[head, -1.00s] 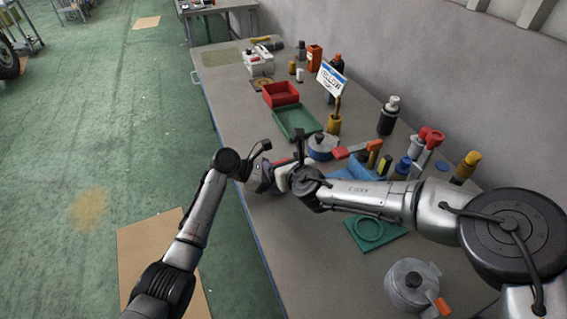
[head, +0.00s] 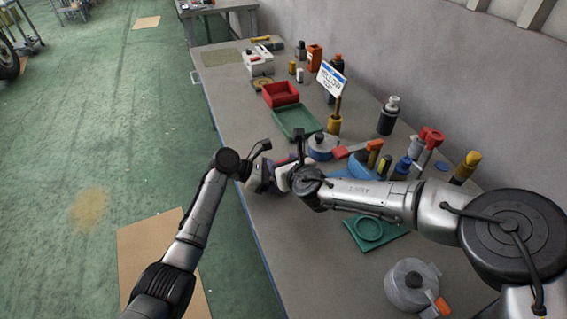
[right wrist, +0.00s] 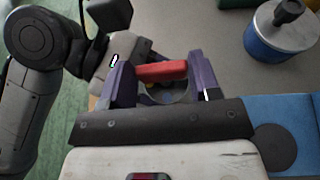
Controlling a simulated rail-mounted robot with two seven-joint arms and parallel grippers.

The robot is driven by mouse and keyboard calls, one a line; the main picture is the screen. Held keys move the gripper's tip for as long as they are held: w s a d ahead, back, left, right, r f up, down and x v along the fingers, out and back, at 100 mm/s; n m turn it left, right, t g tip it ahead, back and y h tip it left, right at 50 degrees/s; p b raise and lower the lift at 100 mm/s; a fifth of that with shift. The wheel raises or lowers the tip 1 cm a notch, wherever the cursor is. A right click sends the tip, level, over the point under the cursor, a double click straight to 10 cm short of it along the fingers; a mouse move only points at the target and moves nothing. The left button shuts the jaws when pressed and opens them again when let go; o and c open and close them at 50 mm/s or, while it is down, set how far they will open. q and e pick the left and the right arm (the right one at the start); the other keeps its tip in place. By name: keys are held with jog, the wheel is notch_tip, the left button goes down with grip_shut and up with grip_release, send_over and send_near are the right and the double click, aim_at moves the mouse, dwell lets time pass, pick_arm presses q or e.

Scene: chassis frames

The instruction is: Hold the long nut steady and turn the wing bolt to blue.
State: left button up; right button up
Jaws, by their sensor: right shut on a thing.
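My right gripper (right wrist: 160,66) has two purple fingers, one on each side of a red bar (right wrist: 161,72), and is shut on it. The bar looks like the wing of the wing bolt. Small blue and yellow patches show behind it, too small to read. In the head view my right gripper (head: 268,177) meets my left gripper (head: 252,172) above the table's left edge. My left gripper's fingers are hidden, so its hold on the long nut cannot be seen. Neither the nut nor the bolt's shaft can be made out.
On the table (head: 330,270) stand a green tray (head: 297,122), a red tray (head: 280,94), a sign (head: 331,79), a blue-based pot (head: 322,147), a green plate (head: 372,236) and a grey pot (head: 411,286). Several tools and bottles crowd the wall side.

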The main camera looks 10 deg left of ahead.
jog(key=n+g+y, duration=0.1)
jog(key=n, duration=0.1)
jog(key=n+g+y, duration=0.1)
jog(key=g, duration=0.1)
jog(key=n+g+y, duration=0.1)
jog(key=n+g, duration=0.1)
jog(key=shift+w+d+n+y, duration=0.2)
jog(key=shift+w+n+y, duration=0.1)
jog(key=shift+w+y, duration=0.1)
jog(key=shift+w+n+g+y, duration=0.2)
jog(key=shift+n+g+y, duration=0.2)
jog(key=shift+n+g, duration=1.2)
jog(key=shift+w+r+n+g, duration=0.1)
jog(key=shift+w+n+g, duration=0.25)
jog(key=shift+g, duration=0.55)
jog(key=shift+s+d+f+n+g, duration=0.15)
jog(key=shift+s+f+n+g, duration=0.15)
jog(key=shift+n+g, duration=0.2)
jog(key=o, duration=0.9)
jog(key=shift+r, duration=0.1)
jog(key=shift+o, duration=0.2)
jog(key=shift+r, duration=0.1)
notch_tip(320, 180, up, 10)
